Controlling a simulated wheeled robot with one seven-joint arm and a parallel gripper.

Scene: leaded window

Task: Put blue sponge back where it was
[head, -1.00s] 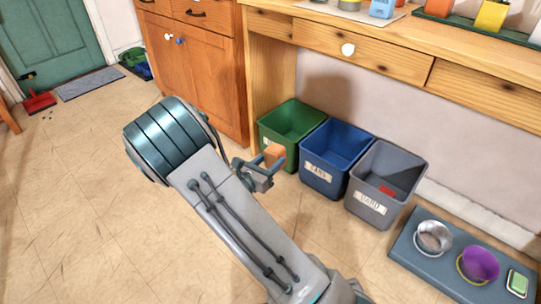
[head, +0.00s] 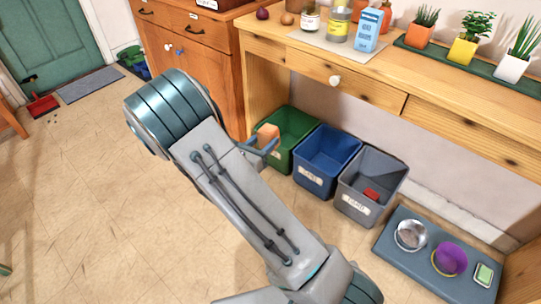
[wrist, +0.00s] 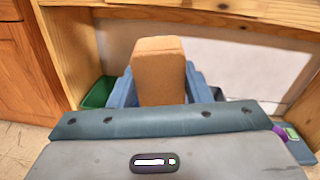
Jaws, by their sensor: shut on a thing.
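My gripper (head: 262,146) is shut on an orange-brown block (head: 268,133), held upright near the green bin (head: 279,155). In the wrist view the block (wrist: 158,72) stands between the two blue-grey fingers, hiding what is behind it. I see no blue sponge in these frames. A small green sponge-like pad (head: 484,274) lies on the grey mat (head: 400,255) at the lower right.
A blue bin (head: 318,178) and a grey bin (head: 360,205) with a red item stand right of the green one. A metal bowl (head: 411,235) and purple bowl (head: 449,259) sit on the mat. The wooden counter (head: 300,50) overhangs the bins.

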